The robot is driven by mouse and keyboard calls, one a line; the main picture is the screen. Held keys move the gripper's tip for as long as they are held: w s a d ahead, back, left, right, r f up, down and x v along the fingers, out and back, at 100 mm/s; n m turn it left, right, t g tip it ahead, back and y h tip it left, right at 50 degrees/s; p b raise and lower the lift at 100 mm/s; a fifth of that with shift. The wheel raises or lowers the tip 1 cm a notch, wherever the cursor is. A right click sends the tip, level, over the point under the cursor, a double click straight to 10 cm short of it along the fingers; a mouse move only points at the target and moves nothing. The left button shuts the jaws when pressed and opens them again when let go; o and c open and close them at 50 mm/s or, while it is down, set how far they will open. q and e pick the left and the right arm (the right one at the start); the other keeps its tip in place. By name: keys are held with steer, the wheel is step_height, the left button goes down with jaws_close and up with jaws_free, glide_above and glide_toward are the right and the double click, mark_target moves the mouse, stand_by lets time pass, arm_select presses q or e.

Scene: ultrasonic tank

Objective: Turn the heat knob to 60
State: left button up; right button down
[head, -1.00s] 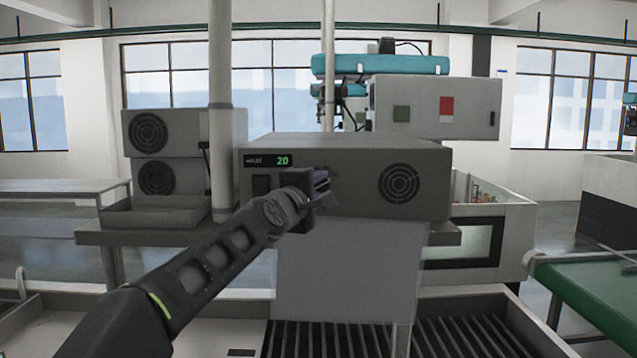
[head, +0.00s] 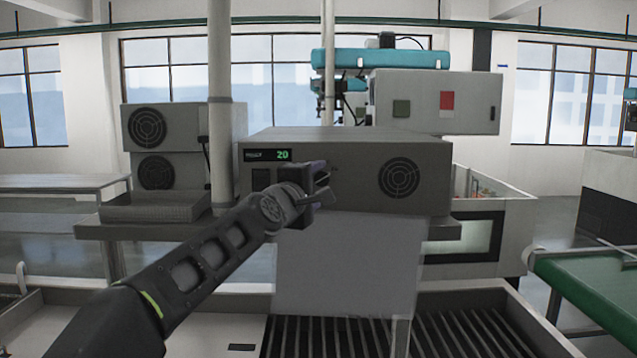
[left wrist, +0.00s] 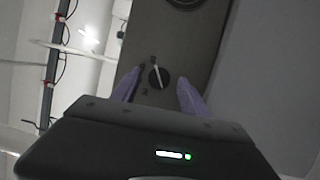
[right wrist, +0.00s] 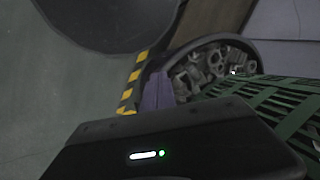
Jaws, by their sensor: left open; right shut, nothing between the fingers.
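The heat knob (left wrist: 158,78) is a small round dark knob with a light pointer line, on the grey front panel in the left wrist view. Marks are printed around it, too small to read. My left gripper (left wrist: 160,92) is open, with its purple fingers on either side of the knob; I cannot tell whether they touch it. In the head view my left gripper (head: 322,180) is in front of the grey control box (head: 350,150) and hides the knob. The box's green display (head: 268,155) reads 20. My right gripper (right wrist: 160,90) is shut and empty, away from the box.
A round fan grille (head: 398,177) is right of the knob area on the box. A vertical pole (head: 221,110) stands at the box's left. In the right wrist view, a round bin of metal parts (right wrist: 205,65) and a green slatted basket (right wrist: 285,105) are close by.

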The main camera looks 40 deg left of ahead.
arm_select(q)
steer(key=b+v, duration=0.1)
steer(key=v, duration=0.6)
stand_by(0.5)
